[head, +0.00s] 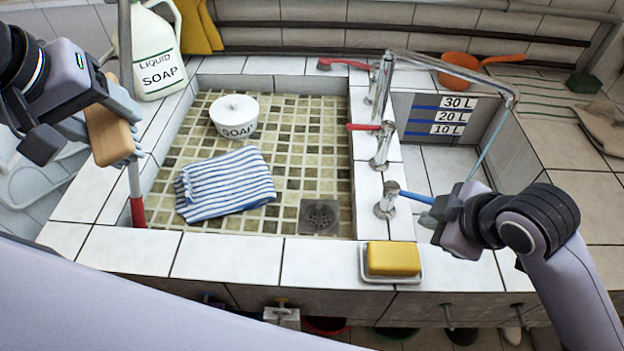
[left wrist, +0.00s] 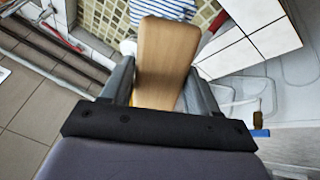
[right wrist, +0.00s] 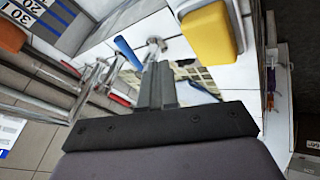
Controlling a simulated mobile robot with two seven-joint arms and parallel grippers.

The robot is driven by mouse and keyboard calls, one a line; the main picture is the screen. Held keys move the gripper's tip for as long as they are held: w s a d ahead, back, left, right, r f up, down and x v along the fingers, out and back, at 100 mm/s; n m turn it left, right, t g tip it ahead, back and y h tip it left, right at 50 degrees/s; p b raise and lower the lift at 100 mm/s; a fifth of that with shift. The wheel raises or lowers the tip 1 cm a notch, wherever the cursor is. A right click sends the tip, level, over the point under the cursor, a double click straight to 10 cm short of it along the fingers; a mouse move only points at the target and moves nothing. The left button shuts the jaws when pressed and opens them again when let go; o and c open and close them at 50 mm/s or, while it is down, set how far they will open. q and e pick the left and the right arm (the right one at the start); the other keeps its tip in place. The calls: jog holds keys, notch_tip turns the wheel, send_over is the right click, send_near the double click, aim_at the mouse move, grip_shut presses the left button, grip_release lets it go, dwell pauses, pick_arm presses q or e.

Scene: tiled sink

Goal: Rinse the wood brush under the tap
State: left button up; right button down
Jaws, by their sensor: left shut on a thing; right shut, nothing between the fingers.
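The wood brush (head: 108,136) is a flat, light-brown wooden block. My left gripper (head: 118,128) is shut on it, above the sink's left rim; it fills the space between the fingers in the left wrist view (left wrist: 166,55). Its bristles are hidden. The tap spout (head: 455,70) reaches right over the marked basin (head: 447,165). A thin pale-blue stream (head: 492,143) falls from its end. My right gripper (head: 428,216) is shut and empty, close to the blue tap lever (head: 416,197); I cannot tell whether they touch. The lever also shows in the right wrist view (right wrist: 128,52).
The tiled left basin (head: 300,140) holds a soap pot (head: 234,122) and striped cloth (head: 226,184). A soap bottle (head: 155,55) stands at its back-left corner. A yellow sponge (head: 393,258) lies on the front rim. A red-handled lever (head: 364,127) is on the divider.

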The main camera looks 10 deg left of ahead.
aim_at(411, 195)
pick_arm(q)
jog(key=shift+r, duration=0.1)
pick_arm(e)
jog(key=shift+w+a+f, duration=0.1)
jog(key=shift+w+f, duration=0.35)
jog(key=shift+w, duration=0.4)
jog(key=shift+w+f, duration=0.5)
jog(key=shift+w, duration=0.3)
jog(key=shift+w+a+f, duration=0.1)
jog(key=shift+w+f, duration=0.35)
jog(key=shift+w, duration=0.4)
jog(key=shift+w+d, duration=0.1)
